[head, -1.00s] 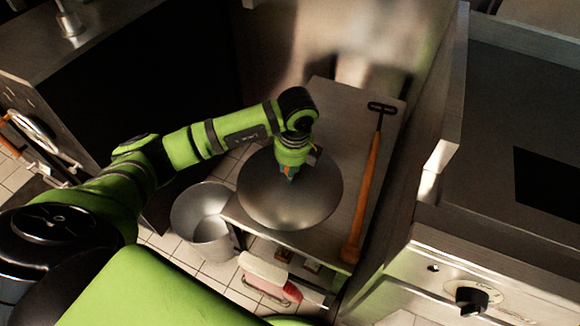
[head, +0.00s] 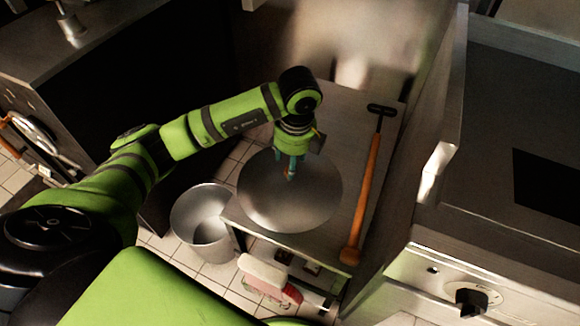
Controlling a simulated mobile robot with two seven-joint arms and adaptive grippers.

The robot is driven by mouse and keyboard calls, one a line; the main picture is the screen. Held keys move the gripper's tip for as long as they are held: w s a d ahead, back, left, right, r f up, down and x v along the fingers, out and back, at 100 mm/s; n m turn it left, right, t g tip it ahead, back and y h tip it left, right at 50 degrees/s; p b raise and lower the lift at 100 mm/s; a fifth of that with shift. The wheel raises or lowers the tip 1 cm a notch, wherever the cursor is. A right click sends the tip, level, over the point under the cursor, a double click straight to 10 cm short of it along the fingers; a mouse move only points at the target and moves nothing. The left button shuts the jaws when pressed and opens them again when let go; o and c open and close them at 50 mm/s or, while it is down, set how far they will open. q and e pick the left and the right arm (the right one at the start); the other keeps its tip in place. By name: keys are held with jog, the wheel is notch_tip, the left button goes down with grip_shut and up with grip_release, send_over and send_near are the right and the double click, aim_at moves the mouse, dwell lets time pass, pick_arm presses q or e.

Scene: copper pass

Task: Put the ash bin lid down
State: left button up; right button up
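The ash bin lid (head: 270,205) is a wide round grey metal disc. It lies on the near-left part of the low metal table (head: 333,105), its left edge reaching the table's left edge. The fingers look open, and contact with the knob is hard to judge. The open ash bin (head: 186,215), a grey metal bucket, stands on the floor left of the table. My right gripper is not in view.
A long orange-handled tool (head: 368,180) with a black head lies along the table's right side. A stove with a black knob (head: 471,302) stands at the right. A white and red item (head: 268,278) is at the table's front. Tiled floor shows around the bin.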

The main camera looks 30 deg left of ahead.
pick_arm(q)
notch_tip(320, 180, up, 7)
jog(key=shift+s+d, duration=0.25)
jog(key=shift+d, duration=0.15)
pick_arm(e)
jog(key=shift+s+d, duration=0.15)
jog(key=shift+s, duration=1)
